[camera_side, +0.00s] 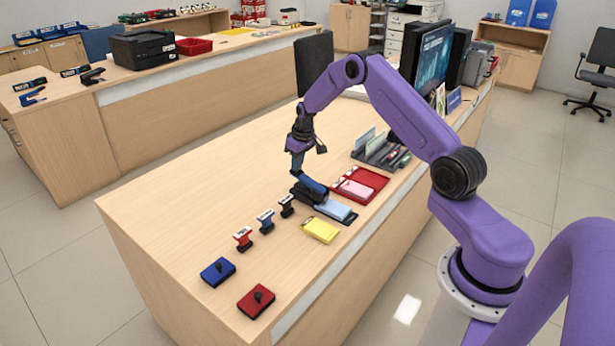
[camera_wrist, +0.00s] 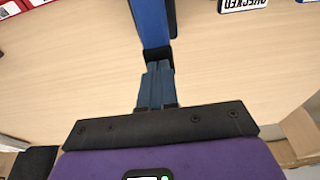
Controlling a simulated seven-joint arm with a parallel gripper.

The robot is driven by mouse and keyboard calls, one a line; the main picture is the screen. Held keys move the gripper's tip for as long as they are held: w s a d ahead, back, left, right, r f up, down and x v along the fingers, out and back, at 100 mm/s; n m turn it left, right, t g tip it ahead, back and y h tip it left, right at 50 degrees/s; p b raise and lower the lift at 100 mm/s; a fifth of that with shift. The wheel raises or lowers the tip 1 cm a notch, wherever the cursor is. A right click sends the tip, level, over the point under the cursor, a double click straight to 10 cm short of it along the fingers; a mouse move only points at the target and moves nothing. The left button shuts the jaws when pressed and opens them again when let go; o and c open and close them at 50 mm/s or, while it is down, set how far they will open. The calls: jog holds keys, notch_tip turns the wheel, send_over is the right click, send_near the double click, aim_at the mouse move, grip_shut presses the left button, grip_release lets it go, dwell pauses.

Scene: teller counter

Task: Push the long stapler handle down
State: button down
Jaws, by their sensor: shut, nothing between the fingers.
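The long stapler has a blue handle (camera_side: 314,186) and a black base (camera_side: 346,218), with light blue paper lying on the base. My gripper (camera_side: 296,172) points down at the stapler's far left end. Its fingers are shut together with nothing between them. In the wrist view the closed fingertips (camera_wrist: 158,68) meet the near end of the blue handle (camera_wrist: 152,22), which runs away to the top edge. They are at or just above the handle; I cannot tell whether they touch. The fingers hide part of the handle's end.
A black stamp (camera_side: 287,206), a blue stamp (camera_side: 265,221) and a red stamp (camera_side: 243,238) stand left of the stapler. A yellow pad (camera_side: 321,230) lies in front. A red tray (camera_side: 373,184) and a grey organizer (camera_side: 376,153) are to the right.

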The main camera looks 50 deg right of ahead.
jog(key=shift+s+f, duration=0.15)
jog(key=shift+f, duration=0.65)
jog(key=shift+w+v, duration=0.3)
jog(key=shift+v, duration=1.05)
jog(key=shift+w+v, duration=0.25)
jog(key=shift+v, duration=1.05)
jog(key=shift+w+v, duration=0.3)
jog(key=shift+v, duration=1.05)
jog(key=shift+w, duration=0.1)
